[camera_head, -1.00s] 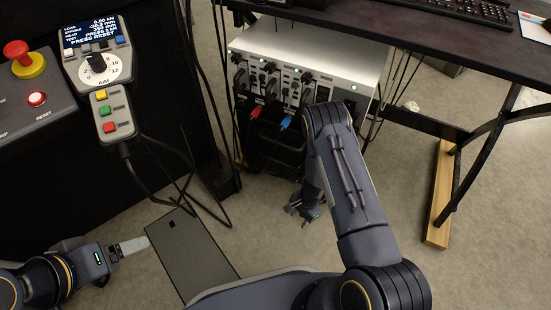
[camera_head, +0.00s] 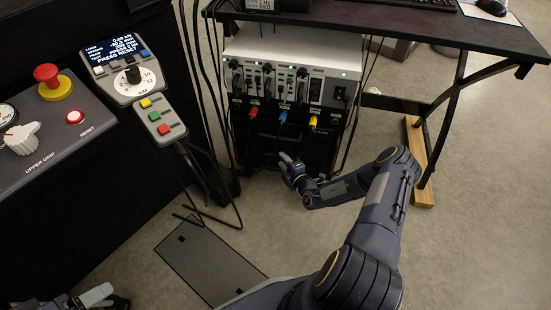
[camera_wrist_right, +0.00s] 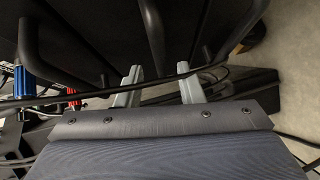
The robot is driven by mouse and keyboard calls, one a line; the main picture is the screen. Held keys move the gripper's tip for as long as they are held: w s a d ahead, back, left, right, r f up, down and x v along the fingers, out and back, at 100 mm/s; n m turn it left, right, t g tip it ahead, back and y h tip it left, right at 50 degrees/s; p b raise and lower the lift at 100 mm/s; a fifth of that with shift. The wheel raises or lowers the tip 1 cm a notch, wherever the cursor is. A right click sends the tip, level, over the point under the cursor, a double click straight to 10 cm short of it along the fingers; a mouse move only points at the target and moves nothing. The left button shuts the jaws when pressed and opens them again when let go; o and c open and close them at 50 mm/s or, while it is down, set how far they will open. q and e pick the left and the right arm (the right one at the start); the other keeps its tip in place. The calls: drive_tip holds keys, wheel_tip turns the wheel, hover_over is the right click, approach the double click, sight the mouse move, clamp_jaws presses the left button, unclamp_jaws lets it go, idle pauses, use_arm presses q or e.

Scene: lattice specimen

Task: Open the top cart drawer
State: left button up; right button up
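The black cart (camera_head: 322,158) stands under the desk, below a silver instrument box, its dark drawer fronts facing me. The drawers and their edges are hard to make out in the head view. In the right wrist view, dark bar handles (camera_wrist_right: 30,55) stand out from black panels. My right gripper (camera_head: 284,160) is in front of the cart's drawer fronts. Its two grey fingers (camera_wrist_right: 160,80) are apart, with a dark bar (camera_wrist_right: 152,35) reaching down between them; contact cannot be told. My left gripper (camera_head: 97,295) is at the bottom left, partly cut off, its opening unclear.
The silver instrument box (camera_head: 300,52) has red, blue and yellow plugs hanging over the cart front. Black cables cross the right wrist view near the fingers. A control panel (camera_head: 40,140) stands at left. The desk (camera_head: 400,25) overhangs the cart. Floor at right is clear.

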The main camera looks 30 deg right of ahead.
sight(278, 156)
drive_tip(key=shift+w+f+b, duration=0.2)
drive_tip(key=shift+w+b, duration=0.15)
drive_tip(key=shift+w, duration=0.8)
drive_tip(key=shift+w+f+b, duration=0.15)
drive_tip(key=shift+w+b, duration=0.15)
drive_tip(key=shift+w, duration=0.8)
drive_tip(key=shift+c, duration=0.4)
clamp_jaws()
